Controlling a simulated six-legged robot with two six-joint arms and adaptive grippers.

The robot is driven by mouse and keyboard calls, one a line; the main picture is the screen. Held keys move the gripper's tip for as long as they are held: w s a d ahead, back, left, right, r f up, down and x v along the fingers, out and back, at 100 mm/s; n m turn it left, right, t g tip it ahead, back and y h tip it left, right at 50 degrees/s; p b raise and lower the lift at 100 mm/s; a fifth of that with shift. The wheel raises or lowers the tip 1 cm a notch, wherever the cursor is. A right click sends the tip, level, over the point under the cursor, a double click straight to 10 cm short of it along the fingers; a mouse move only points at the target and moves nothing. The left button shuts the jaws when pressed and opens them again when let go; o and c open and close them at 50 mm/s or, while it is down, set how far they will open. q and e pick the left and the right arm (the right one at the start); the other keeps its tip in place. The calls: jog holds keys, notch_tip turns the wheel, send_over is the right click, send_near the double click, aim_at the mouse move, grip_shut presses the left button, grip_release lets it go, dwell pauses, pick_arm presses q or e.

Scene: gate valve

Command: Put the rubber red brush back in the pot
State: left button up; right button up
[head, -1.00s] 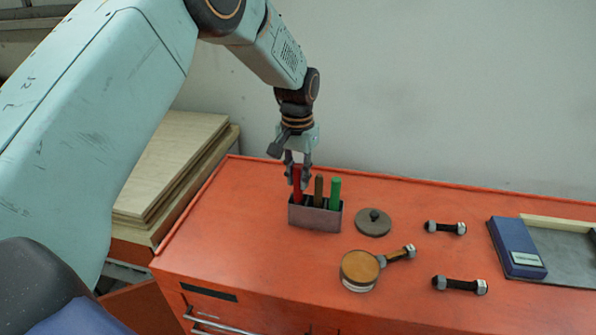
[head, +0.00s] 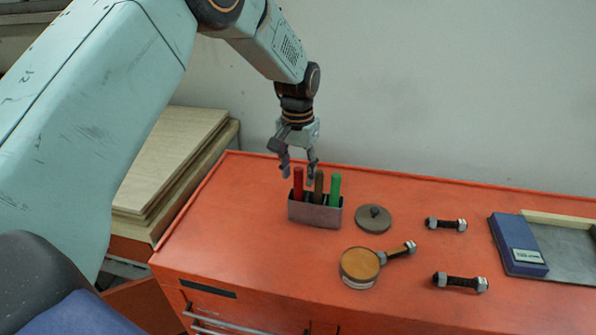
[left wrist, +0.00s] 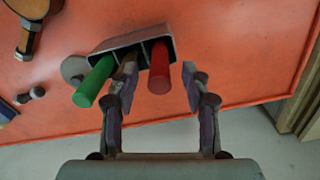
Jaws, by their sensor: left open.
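The red brush (head: 298,184) stands upright in the left compartment of the grey metal pot (head: 315,214). Only its handle shows above the rim. A brown brush (head: 319,187) and a green brush (head: 335,190) stand beside it in the same pot. My left gripper (head: 299,174) is open just above the pot, with its fingers apart around the top of the red handle. In the left wrist view the red brush (left wrist: 159,68) lies between the open fingers (left wrist: 157,78), touching neither. The brown brush is mostly hidden there behind one finger. My right gripper is not in view.
The pot stands near the back left of the orange cabinet top (head: 240,245). A wall rises behind.

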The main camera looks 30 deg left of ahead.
pick_arm(q)
notch_tip(320, 180, up, 12)
jog(key=shift+s, duration=0.15)
jog(key=shift+s+f, duration=0.15)
dwell(0.3)
